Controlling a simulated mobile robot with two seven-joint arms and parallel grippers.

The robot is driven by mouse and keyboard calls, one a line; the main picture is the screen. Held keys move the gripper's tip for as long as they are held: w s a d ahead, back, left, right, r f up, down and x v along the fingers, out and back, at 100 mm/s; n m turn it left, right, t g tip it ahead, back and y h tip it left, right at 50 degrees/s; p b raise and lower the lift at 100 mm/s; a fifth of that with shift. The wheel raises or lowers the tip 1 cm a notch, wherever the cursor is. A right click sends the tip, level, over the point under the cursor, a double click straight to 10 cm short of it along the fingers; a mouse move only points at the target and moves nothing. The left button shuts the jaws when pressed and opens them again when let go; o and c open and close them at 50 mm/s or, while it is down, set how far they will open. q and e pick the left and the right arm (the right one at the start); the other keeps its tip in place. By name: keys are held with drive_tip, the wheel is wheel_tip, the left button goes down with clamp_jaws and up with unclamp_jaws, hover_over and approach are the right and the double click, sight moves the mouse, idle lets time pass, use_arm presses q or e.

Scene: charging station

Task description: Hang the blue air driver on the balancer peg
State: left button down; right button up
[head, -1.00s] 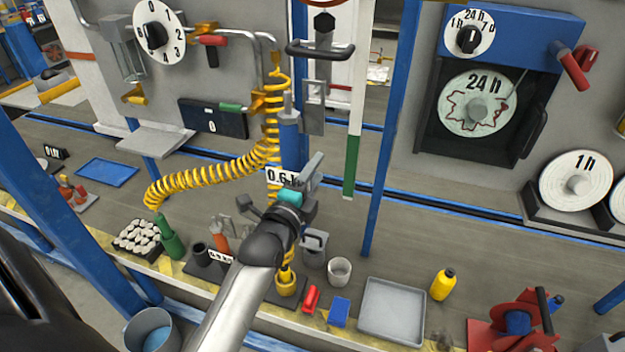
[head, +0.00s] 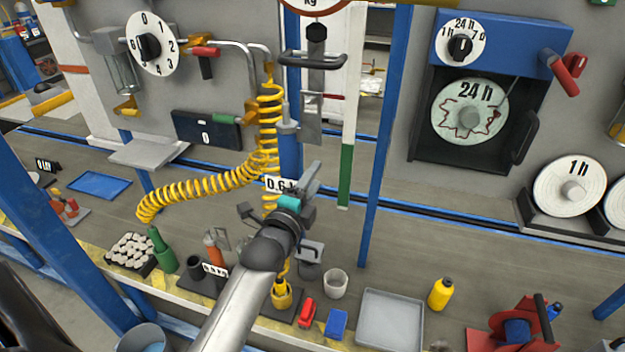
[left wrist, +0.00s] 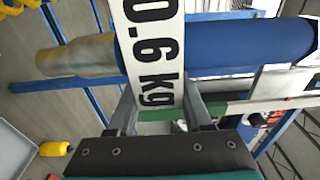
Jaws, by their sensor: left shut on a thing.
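The blue air driver (left wrist: 220,48) lies across the left wrist view, with a worn metal nose at its left and a white "0.6 kg" label. My left gripper (left wrist: 162,105) is shut on it, its fingers partly behind the label. In the head view my left gripper (head: 298,192) is above the bench beside the label (head: 279,184). The driver's body is hard to tell from the blue post there. A grey column with a hook-like handle (head: 315,60) hangs beneath a kg dial (head: 316,3). I cannot tell which part is the balancer peg. My right gripper is not in view.
A yellow coiled hose (head: 205,187) hangs just left of the gripper. A blue post (head: 386,140) stands to the right. The bench below holds a green bottle (head: 161,250), a white cup (head: 335,284), a grey tray (head: 390,320) and a yellow bottle (head: 440,294).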

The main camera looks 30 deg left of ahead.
use_arm(q)
drive_tip(key=shift+r, duration=0.2)
drive_tip(key=shift+c, duration=1.7)
unclamp_jaws()
drive_tip(key=shift+o, duration=0.5)
drive_tip(key=shift+f, duration=0.1)
drive_tip(key=s+d, duration=0.2)
drive_tip(key=s, duration=1.3)
drive_tip(key=shift+d, duration=0.15)
